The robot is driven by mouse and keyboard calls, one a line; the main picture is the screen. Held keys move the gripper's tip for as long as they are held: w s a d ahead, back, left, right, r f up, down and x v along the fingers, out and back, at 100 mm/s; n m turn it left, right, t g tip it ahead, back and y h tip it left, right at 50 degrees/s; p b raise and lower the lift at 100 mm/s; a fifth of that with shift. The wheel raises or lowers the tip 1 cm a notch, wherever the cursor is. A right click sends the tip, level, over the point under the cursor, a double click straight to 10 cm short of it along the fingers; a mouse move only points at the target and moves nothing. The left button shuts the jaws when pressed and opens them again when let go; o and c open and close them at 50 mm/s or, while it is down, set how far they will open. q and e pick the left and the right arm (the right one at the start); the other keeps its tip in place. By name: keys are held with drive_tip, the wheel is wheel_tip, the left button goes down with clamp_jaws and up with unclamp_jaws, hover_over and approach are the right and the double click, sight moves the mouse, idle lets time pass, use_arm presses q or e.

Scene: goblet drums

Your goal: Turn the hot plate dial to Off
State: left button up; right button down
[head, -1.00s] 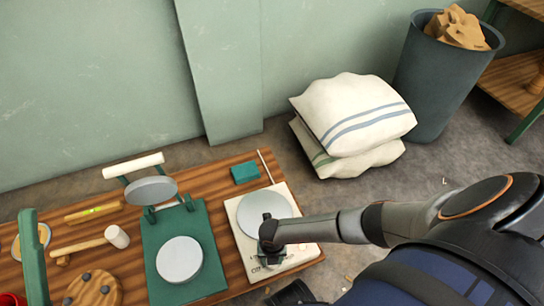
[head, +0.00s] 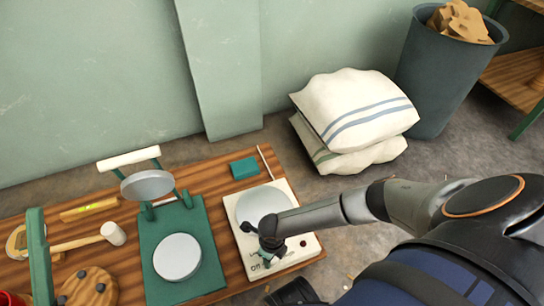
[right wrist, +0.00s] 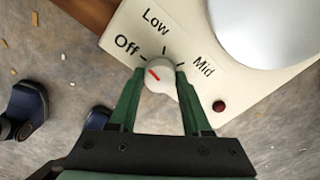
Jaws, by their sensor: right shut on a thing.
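The white hot plate (head: 285,261) with its round grey heating disc stands at the right end of the wooden table. Its dial (right wrist: 161,77) is a small white knob with a red mark, beside the printed words Off, Low and Mid. The red mark points up and left in the right wrist view, toward the Off side. My right gripper (right wrist: 160,84) is shut on the dial, one green finger on each side; it also shows over the hot plate's front in the head view (head: 268,252). My left gripper is not in view.
A green press (head: 212,276) with a round grey plate stands left of the hot plate. A mallet (head: 113,233) lies farther left. A teal block (head: 244,168) and a thin rod (head: 265,161) lie behind. White sacks (head: 355,110) and a bin (head: 440,80) stand on the floor.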

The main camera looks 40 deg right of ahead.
drive_tip(key=shift+n, duration=1)
drive_tip(key=shift+c, duration=1.7)
unclamp_jaws()
wheel_tip(320, 180, up, 12)
drive_tip(key=p, duration=0.6)
drive_tip(key=shift+r, duration=0.25)
